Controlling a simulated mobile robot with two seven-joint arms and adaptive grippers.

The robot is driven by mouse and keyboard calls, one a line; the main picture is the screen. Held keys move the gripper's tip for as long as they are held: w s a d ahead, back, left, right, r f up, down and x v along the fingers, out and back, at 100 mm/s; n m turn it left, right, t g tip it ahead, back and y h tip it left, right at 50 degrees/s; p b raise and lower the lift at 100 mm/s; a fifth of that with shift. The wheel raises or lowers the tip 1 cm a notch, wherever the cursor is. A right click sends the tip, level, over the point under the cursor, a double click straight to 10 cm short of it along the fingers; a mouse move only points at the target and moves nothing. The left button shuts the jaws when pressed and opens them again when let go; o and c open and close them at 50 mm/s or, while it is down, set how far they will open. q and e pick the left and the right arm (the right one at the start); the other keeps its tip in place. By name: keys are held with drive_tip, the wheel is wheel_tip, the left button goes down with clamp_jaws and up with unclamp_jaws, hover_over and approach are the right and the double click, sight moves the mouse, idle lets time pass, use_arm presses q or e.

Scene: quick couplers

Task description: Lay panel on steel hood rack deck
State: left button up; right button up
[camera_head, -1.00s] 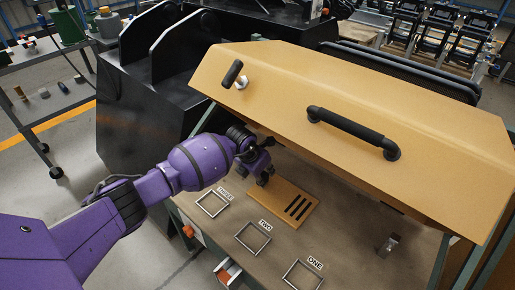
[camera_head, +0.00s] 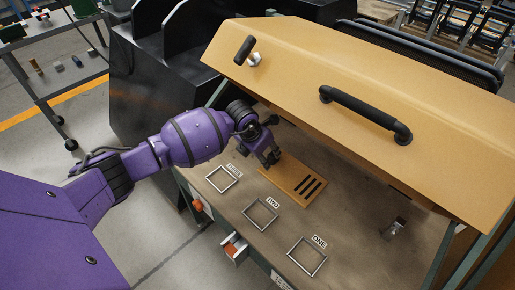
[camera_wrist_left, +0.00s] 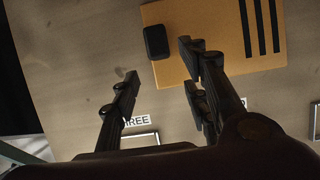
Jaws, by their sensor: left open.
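The flat orange panel (camera_head: 283,172) with dark slots lies on the rack's brown deck (camera_head: 345,215), beneath the raised yellow hood (camera_head: 300,60). In the left wrist view the panel (camera_wrist_left: 208,20) shows its slots and a black knob (camera_wrist_left: 157,41) near one end. My left gripper (camera_head: 271,160) is at the knob end of the panel in the head view and hides that end. In the left wrist view its fingers (camera_wrist_left: 160,72) are apart, with nothing between them; one side overlaps the panel's edge in the picture. My right gripper is not in view.
Square metal frames labelled THREE (camera_head: 222,180), TWO (camera_head: 260,214) and ONE (camera_head: 307,256) lie along the deck's front. A small metal bracket (camera_head: 394,229) stands at the right. The hood with its black handle (camera_head: 365,112) overhangs the deck's back.

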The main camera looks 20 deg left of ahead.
use_arm(q)
drive_tip(key=s+a, duration=0.1)
drive_tip(key=s, duration=0.1)
drive_tip(key=s+a, duration=0.1)
drive_tip(key=s, duration=0.2)
drive_tip(key=s+a, duration=0.1)
drive_tip(key=s, duration=0.2)
drive_tip(key=shift+s, duration=0.15)
